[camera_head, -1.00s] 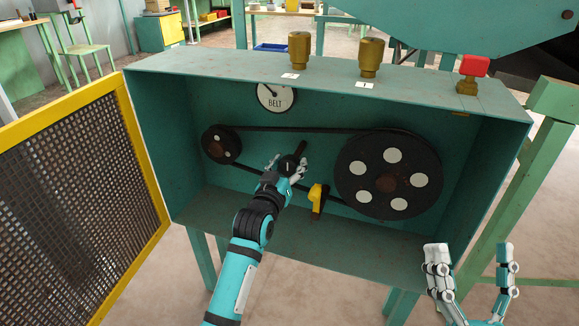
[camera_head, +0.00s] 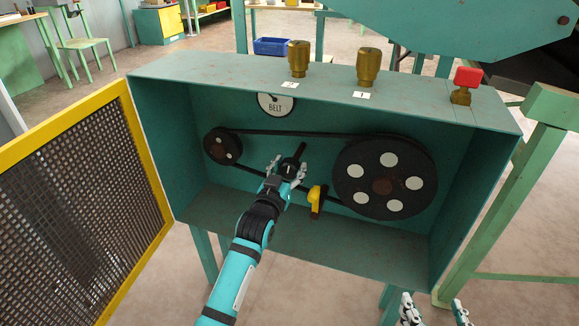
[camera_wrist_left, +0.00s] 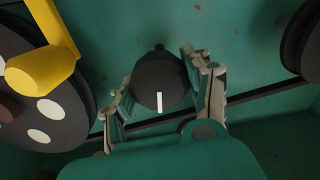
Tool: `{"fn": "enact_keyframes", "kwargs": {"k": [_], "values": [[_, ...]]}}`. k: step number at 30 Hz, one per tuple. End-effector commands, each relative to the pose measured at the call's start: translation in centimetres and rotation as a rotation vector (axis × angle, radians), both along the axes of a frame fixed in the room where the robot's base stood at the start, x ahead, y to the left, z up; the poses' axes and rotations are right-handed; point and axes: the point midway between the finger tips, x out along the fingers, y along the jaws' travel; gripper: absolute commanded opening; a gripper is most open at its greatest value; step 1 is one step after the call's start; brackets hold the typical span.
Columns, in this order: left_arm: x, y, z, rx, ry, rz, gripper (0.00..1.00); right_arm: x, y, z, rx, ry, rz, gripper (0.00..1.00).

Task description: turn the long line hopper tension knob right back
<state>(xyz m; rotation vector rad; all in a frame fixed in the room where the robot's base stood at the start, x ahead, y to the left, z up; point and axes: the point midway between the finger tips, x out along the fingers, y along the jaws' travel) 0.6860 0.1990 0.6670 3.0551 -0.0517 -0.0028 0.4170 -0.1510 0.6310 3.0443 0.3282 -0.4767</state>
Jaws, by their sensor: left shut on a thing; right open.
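The tension knob (camera_wrist_left: 159,82) is a round black knob with a white mark, inside the teal belt box between the two pulleys. In the wrist view its white mark points down the picture, toward my palm. My left gripper (camera_head: 286,169) is shut on the knob, with a finger on each side of it in the left wrist view (camera_wrist_left: 165,95). In the head view the knob is mostly hidden by the gripper, with a dark bar (camera_head: 299,151) showing just above it. My right gripper (camera_head: 434,308) is open and empty at the bottom edge, below the box, partly cut off.
A yellow-handled lever (camera_head: 316,197) sits right of my left gripper. The belt runs around a small pulley (camera_head: 222,146) and a large pulley (camera_head: 385,178). A belt gauge (camera_head: 276,104) is above. The yellow-framed mesh door (camera_head: 84,200) stands open at left. Brass cups and a red button (camera_head: 467,77) are on top.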

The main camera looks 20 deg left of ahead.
Motion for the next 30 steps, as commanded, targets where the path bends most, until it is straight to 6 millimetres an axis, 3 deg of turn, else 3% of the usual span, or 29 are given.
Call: {"fn": "enact_keyframes", "kwargs": {"k": [6,7,12,23,30], "values": [[0.0,0.0,-0.1,0.0,0.001,-0.001,0.18,0.0,0.0,0.0,0.0,-0.002,0.0,0.75],[0.0,0.0,-0.1,-0.001,0.001,-0.001,0.53,0.0,0.0,0.0,0.0,-0.002,0.0,0.75],[0.0,0.0,-0.1,-0.001,0.001,-0.001,0.75,0.0,0.0,0.0,0.001,-0.003,0.0,0.75],[-0.6,0.0,-0.1,-0.001,0.001,0.0,0.75,0.0,0.0,0.0,0.001,-0.003,0.0,0.75],[-5.0,0.2,-0.2,-0.001,0.002,0.0,0.75,0.0,0.0,0.0,0.001,-0.003,0.0,0.75]]}}
